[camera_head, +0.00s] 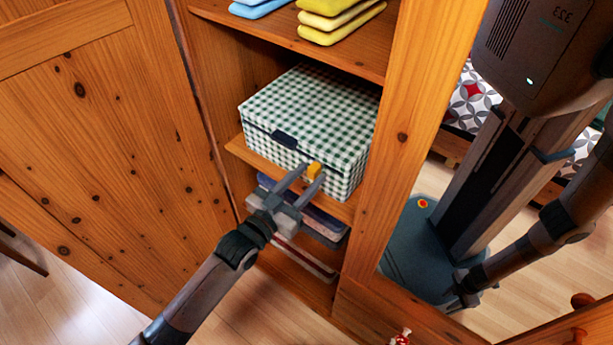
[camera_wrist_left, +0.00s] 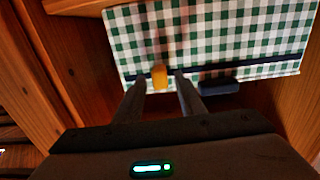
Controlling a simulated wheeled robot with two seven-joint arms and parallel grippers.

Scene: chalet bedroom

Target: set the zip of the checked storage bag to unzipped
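The green-and-white checked storage bag (camera_head: 315,115) sits on a wooden wardrobe shelf with its lid lying flat. It also fills the upper part of the left wrist view (camera_wrist_left: 215,25). A dark zip band crosses its front, with a dark blue handle (camera_head: 284,139). The orange zip pull (camera_head: 314,170) is toward the right of the front face in the head view. My left gripper (camera_head: 303,177) is open at the front of the bag. In the left wrist view the orange pull (camera_wrist_left: 159,76) shows between its two spread fingertips, with gaps beside it. My right gripper is not directly in view.
Folded yellow cloths (camera_head: 340,18) lie on the shelf above, and folded items (camera_head: 322,222) on the shelf below. A wooden door (camera_head: 110,140) stands open at left. A mirror at right reflects parts of my body (camera_head: 480,190). The wardrobe's side post (camera_head: 400,120) borders the shelf.

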